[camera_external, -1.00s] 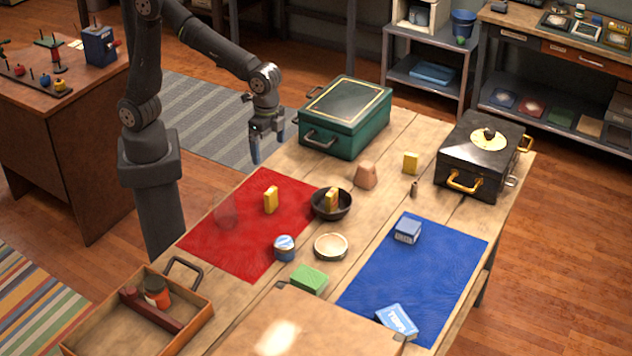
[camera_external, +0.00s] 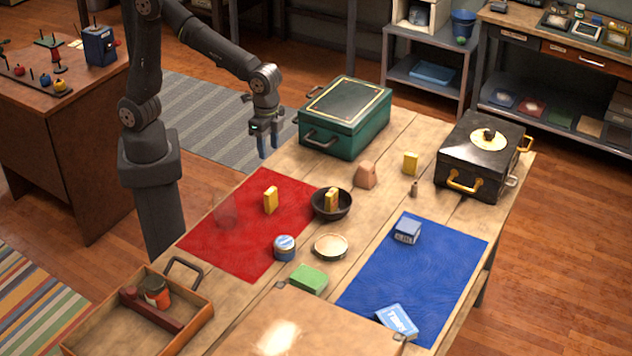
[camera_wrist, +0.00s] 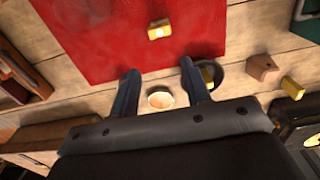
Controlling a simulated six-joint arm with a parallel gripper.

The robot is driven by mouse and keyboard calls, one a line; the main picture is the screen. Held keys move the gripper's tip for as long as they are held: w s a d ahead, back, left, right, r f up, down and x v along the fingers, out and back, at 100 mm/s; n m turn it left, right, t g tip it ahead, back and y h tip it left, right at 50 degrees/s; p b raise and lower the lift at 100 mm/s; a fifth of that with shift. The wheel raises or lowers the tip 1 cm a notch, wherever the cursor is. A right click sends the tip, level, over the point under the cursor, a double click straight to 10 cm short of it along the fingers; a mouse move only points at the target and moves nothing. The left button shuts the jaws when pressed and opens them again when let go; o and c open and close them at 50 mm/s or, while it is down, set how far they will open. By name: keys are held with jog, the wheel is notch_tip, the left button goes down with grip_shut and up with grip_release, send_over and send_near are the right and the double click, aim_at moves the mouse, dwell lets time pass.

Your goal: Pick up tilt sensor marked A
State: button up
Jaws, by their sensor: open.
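Several small yellow blocks could be the tilt sensor; I cannot read an A on any. One yellow block (camera_external: 271,199) stands upright on the red mat (camera_external: 232,243); it also shows in the wrist view (camera_wrist: 159,31) with a pale patch on it. Another yellow block (camera_external: 331,199) is in the dark bowl (camera_external: 328,216). A third yellow block (camera_external: 411,163) stands on bare wood near the black case. My gripper (camera_external: 268,148) is open and empty, above the table's far left edge, apart from all blocks. Its two fingers (camera_wrist: 158,72) spread in the wrist view.
A green case (camera_external: 345,130) stands beside my gripper, and a black case (camera_external: 478,160) at the right. A tan block (camera_external: 366,175), cream dish (camera_external: 331,246), blue tin (camera_external: 285,248) and green block (camera_external: 308,279) stand around the bowl. A wooden tray (camera_external: 190,335) is at the front left.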

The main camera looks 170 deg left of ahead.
jog(key=m+t+h, duration=0.3)
jog(key=m, duration=1.5)
send_near(273, 189)
jog(key=x, duration=0.8)
jog(key=shift+f, duration=0.4)
jog(key=shift+d+x, duration=0.1)
jog(key=shift+x, duration=1.3)
jog(key=shift+d+x, duration=0.15)
jog(key=shift+x, duration=1.2)
grip_shut()
